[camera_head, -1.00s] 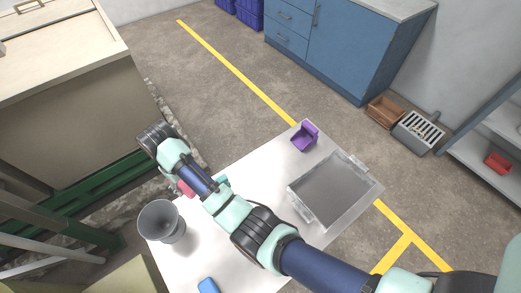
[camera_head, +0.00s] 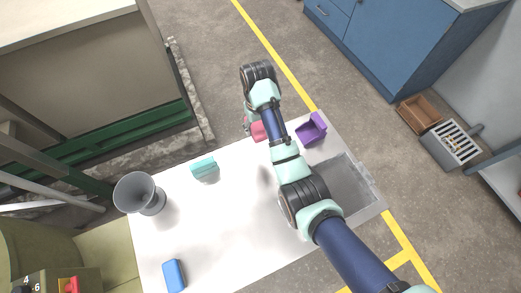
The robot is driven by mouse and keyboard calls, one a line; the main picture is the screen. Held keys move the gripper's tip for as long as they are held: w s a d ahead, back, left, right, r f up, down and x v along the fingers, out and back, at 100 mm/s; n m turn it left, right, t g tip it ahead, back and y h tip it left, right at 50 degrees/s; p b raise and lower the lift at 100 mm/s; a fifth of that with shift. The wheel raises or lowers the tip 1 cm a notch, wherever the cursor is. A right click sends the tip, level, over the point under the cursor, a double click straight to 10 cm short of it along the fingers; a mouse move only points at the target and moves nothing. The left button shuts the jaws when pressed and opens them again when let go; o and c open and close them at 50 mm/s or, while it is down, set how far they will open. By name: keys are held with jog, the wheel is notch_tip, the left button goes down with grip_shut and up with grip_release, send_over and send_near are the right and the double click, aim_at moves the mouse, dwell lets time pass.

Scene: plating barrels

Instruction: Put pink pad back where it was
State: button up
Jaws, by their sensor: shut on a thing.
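The pink pad (camera_head: 259,131) shows beside the arm's wrist, near the table's far edge. My gripper (camera_head: 250,127) is shut on it and mostly hidden behind my wrist, so the fingertips are hard to see. The pad seems to be held above the table, just left of the purple holder (camera_head: 312,130). A teal pad (camera_head: 204,168) lies on the white table (camera_head: 225,225) to the left. A blue pad (camera_head: 174,275) lies near the front left.
A grey flared cup (camera_head: 138,193) stands at the table's left end. A clear-walled grey tray (camera_head: 352,188) sits at the right, partly covered by my arm. The middle of the table is clear. A tan cabinet (camera_head: 80,75) stands beyond the left side.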

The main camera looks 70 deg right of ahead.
aim_at(259, 152)
notch_tip(259, 152, down, 16)
jog(key=b, duration=0.4)
jog(key=shift+s+f, duration=0.1)
jog(key=shift+f, duration=0.1)
jog(key=shift+r, duration=0.15)
jog(key=o, duration=1.1)
notch_tip(259, 152, up, 12)
jog(key=p, duration=0.4)
